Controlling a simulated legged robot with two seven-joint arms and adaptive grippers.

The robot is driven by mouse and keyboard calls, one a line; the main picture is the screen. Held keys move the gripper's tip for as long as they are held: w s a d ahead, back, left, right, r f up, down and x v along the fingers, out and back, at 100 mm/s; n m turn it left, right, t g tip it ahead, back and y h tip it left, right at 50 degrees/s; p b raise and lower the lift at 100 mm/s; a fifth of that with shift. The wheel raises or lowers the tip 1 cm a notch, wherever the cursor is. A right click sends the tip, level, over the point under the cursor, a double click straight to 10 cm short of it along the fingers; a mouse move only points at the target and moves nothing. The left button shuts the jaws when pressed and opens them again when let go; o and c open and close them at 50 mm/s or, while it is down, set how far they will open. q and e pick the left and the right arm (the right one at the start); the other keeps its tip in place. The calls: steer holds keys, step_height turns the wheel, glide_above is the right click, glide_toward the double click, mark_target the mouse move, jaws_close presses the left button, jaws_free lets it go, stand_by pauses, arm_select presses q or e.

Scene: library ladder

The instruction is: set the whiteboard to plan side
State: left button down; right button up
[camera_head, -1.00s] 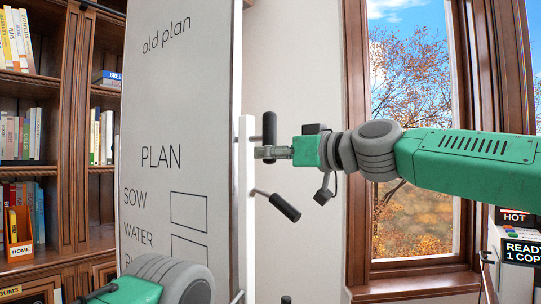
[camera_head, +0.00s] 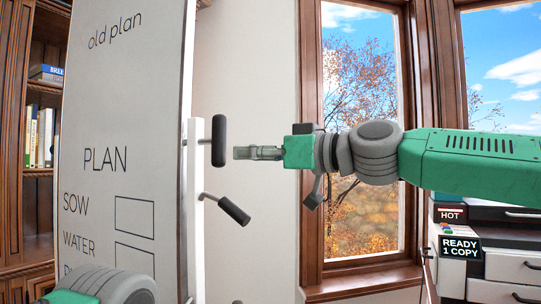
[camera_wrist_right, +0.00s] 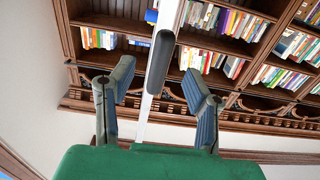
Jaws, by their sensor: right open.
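The whiteboard (camera_head: 125,130) stands at the left of the head view, turned at an angle, with "old plan", "PLAN", "SOW" and "WATER" and square boxes on its face. A white post (camera_head: 196,220) runs along its right edge. A black upright handle (camera_head: 219,140) and a lower tilted black handle (camera_head: 234,209) stick out from this post. My right gripper (camera_head: 240,153) is just right of the upper handle, apart from it. In the right wrist view its fingers are open, with the black handle (camera_wrist_right: 160,62) between and beyond them. My left gripper is out of view.
Bookshelves (camera_head: 25,200) stand behind the board at the left. A window (camera_head: 362,130) is behind my right arm. The bare wall (camera_head: 262,90) lies between board and window.

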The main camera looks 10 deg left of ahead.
steer(key=v, duration=0.4)
steer(key=shift+d, duration=0.1)
steer(key=shift+f, duration=0.1)
